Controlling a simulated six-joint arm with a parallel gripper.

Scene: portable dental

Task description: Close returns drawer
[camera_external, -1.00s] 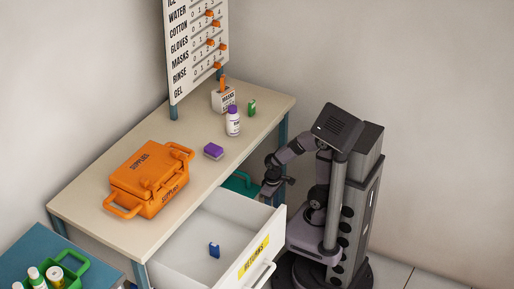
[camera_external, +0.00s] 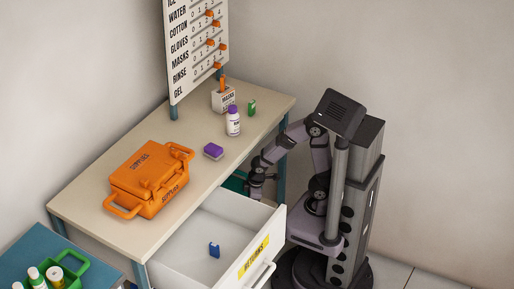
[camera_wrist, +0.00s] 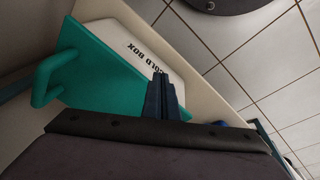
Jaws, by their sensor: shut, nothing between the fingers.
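The white returns drawer (camera_external: 228,207) stands pulled out from under the beige table, with a yellow RETURNS label (camera_external: 254,256) and a pale handle (camera_external: 264,276) on its front. A small blue item (camera_external: 214,250) lies inside it. My gripper (camera_external: 256,192) is low beside the table's right edge, by the far right side of the drawer; I cannot tell whether it touches.
On the table (camera_external: 100,205) are an orange supplies case (camera_external: 150,180), a purple block (camera_external: 213,151), a white bottle (camera_external: 233,122), a green item (camera_external: 252,108) and a white holder (camera_external: 223,99). A blue side table (camera_external: 85,262) stands at lower left.

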